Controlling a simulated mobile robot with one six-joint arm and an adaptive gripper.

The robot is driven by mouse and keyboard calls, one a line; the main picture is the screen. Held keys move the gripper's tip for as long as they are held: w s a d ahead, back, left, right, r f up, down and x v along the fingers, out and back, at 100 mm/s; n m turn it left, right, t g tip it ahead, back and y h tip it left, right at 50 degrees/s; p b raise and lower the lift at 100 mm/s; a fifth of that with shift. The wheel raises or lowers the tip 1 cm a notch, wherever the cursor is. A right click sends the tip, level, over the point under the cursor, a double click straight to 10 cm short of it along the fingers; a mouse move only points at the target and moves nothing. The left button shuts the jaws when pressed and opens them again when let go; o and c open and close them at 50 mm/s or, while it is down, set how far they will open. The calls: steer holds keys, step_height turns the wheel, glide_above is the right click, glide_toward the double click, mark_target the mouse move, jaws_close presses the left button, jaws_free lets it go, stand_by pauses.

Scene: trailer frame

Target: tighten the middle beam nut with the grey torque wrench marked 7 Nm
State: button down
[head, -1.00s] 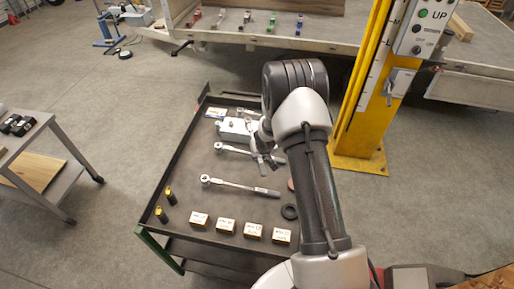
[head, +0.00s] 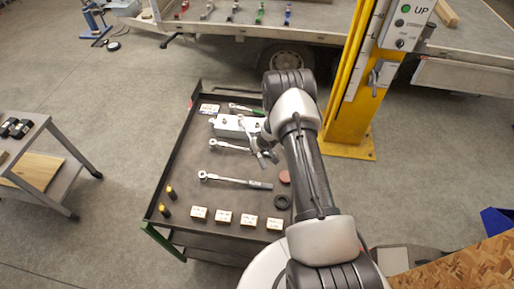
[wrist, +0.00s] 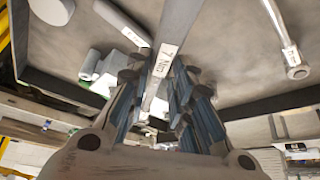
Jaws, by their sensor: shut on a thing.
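My gripper (head: 265,157) is over the right half of the cart top, and its fingers (wrist: 158,95) are shut on a grey torque wrench. In the wrist view the wrench's handle (wrist: 172,30) runs between the fingers and bears a "7 Nm" label. In the head view the wrench's ratchet head (head: 214,144) points left, and my gripper covers its handle end. I cannot tell whether the wrench touches the tray. A grey metal block (head: 228,125) with small fittings on top lies just behind it. I cannot make out the middle beam nut.
A second wrench (head: 235,181) lies in front, a green-handled one (head: 245,109) behind. A yellow post (head: 350,110) and the trailer (head: 330,42) stand beyond.

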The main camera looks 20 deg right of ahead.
steer(key=shift+w+a+b, duration=0.15)
steer(key=shift+w+b, duration=0.05)
steer(key=shift+b, duration=0.35)
steer(key=a+m+b, duration=0.1)
steer(key=b, duration=0.5)
steer(key=shift+w+a+h, duration=0.15)
steer(key=shift+a+h, duration=0.15)
steer(key=shift+a, duration=0.05)
steer(key=b, duration=0.3)
steer(key=shift+w+a+r, duration=0.1)
steer(key=shift+w+a, duration=0.05)
steer(key=shift+a, duration=0.1)
steer(key=b, duration=0.4)
steer(key=shift+a+m, duration=0.4)
steer(key=shift+a, duration=0.1)
steer(key=b, duration=0.2)
steer(key=shift+a+b, duration=0.15)
steer(key=shift+b, duration=0.15)
steer(key=b, duration=0.3)
steer(key=a+b, duration=0.1)
steer(key=b, duration=0.3)
steer(key=shift+w+m+h, duration=0.25)
steer(key=shift+m+h, duration=0.05)
